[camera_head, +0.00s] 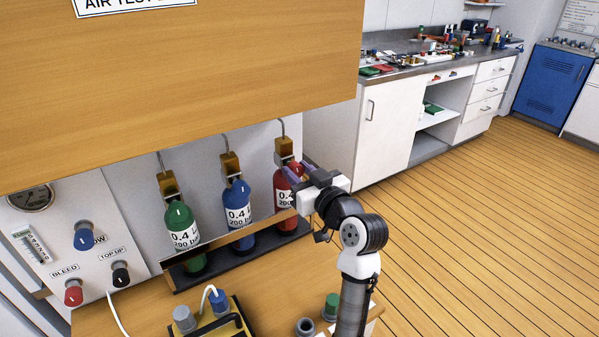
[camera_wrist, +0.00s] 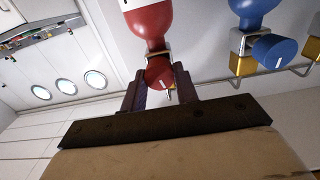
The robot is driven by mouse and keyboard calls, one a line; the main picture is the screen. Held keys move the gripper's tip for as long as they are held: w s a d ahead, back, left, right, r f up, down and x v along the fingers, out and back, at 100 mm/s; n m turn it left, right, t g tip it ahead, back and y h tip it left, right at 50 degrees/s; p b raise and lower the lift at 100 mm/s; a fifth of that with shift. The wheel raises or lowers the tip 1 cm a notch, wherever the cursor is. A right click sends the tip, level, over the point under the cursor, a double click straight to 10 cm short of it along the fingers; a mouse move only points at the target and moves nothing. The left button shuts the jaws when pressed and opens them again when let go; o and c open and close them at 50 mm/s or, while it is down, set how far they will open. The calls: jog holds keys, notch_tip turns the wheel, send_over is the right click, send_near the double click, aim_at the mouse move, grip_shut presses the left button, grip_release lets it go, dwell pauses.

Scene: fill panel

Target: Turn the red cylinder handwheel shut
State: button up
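The red cylinder (camera_head: 286,205) stands at the right end of a row of bottles; in the wrist view its red body (camera_wrist: 150,22) is at the top. Its red handwheel (camera_wrist: 158,73) sits between the two dark fingers of my gripper (camera_wrist: 160,84). The fingers are apart, one on each side of the handwheel, and I cannot tell whether both touch it.
A blue cylinder (camera_head: 237,203) and a green cylinder (camera_head: 181,225) stand to the left in the black rack. The blue handwheel (camera_wrist: 276,50) is close by in the wrist view. A wooden panel (camera_head: 180,75) overhangs the bottles. A wooden bench (camera_head: 262,283) lies below.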

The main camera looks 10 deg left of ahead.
jog(key=shift+c, duration=1)
jog(key=shift+r+m+p, duration=0.1)
jog(key=shift+m+p, duration=0.4)
jog(key=shift+m, duration=1)
jog(key=o, duration=1)
